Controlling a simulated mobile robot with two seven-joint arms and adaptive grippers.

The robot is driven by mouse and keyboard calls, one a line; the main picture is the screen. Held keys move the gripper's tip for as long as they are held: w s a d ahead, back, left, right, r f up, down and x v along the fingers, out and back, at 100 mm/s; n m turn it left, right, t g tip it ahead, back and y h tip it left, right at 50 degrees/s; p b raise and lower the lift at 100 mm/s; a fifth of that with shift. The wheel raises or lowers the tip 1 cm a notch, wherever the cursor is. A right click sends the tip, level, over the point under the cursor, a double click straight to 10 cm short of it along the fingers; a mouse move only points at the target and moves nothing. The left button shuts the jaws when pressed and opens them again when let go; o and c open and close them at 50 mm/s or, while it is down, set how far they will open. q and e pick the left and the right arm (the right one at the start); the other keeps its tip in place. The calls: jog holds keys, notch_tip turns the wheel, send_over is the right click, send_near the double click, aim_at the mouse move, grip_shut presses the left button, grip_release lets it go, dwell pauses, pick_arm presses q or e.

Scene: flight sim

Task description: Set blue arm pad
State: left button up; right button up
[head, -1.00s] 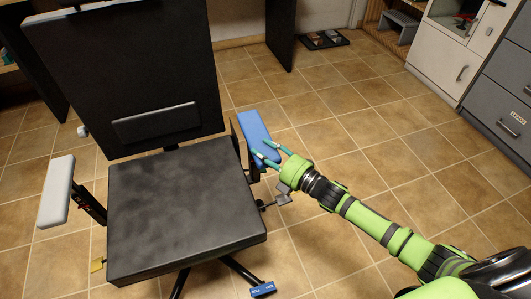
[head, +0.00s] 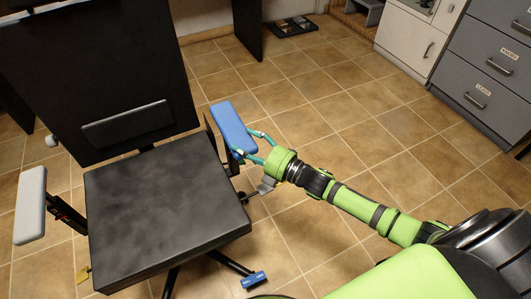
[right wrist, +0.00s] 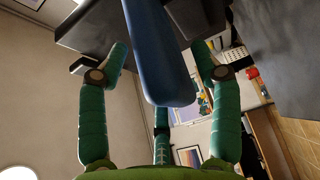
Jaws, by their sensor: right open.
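The blue arm pad (head: 233,128) sits at the chair's right armrest, beside the black seat. Its near end lies between the spread fingers of my right gripper (head: 242,146), which is open around it. In the right wrist view the pad (right wrist: 160,60) runs between the open teal fingers (right wrist: 160,75), with a gap on both sides. The office chair (head: 165,205) has a black seat and a black back. A light grey pad (head: 30,205) tops its left armrest. The post under the blue pad is partly hidden. My left gripper is not in view.
A grey drawer cabinet (head: 485,65) stands at the upper right. A black tray (head: 291,27) lies on the floor at the back. The tiled floor (head: 340,110) right of the chair is mostly clear.

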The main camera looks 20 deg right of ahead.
jog(key=v, duration=1)
